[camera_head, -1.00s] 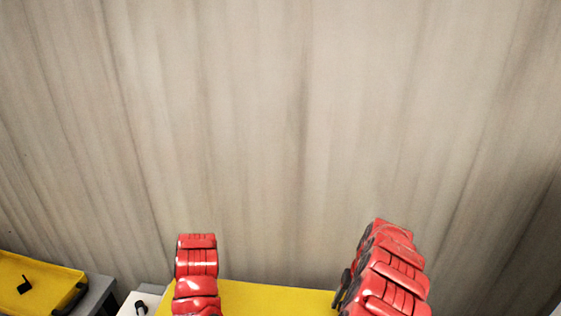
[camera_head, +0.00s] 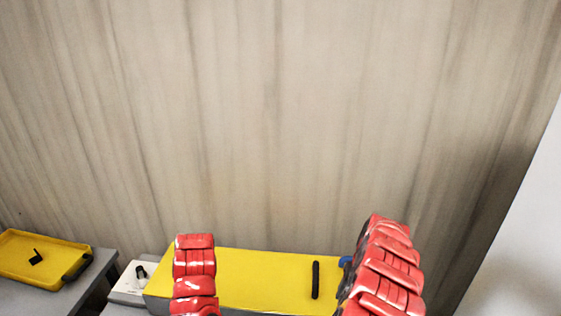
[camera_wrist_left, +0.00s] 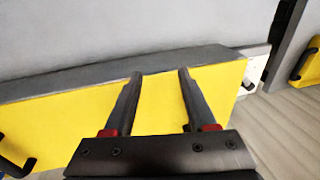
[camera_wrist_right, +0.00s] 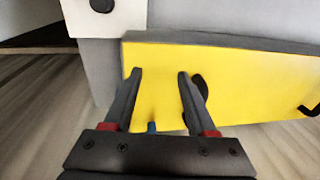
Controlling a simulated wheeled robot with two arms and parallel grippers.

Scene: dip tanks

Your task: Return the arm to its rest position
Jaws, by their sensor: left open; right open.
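My left arm (camera_head: 194,275) and right arm (camera_head: 383,275), both red, rise from the bottom of the head view; their grippers do not show there. In the left wrist view my left gripper (camera_wrist_left: 160,73) is open, with nothing between its fingers. In the right wrist view my right gripper (camera_wrist_right: 160,72) is open and empty. Both wrist views look toward a yellow surface with a grey edge; I cannot tell how far the fingertips are from it.
A yellow-topped unit (camera_head: 255,275) with a black handle (camera_head: 315,280) lies beyond my arms. A small blue part (camera_head: 346,262) shows beside my right arm. At left are a yellow tray (camera_head: 62,246) on a grey stand and a white box (camera_head: 128,292). A streaked wall (camera_head: 280,130) fills the back.

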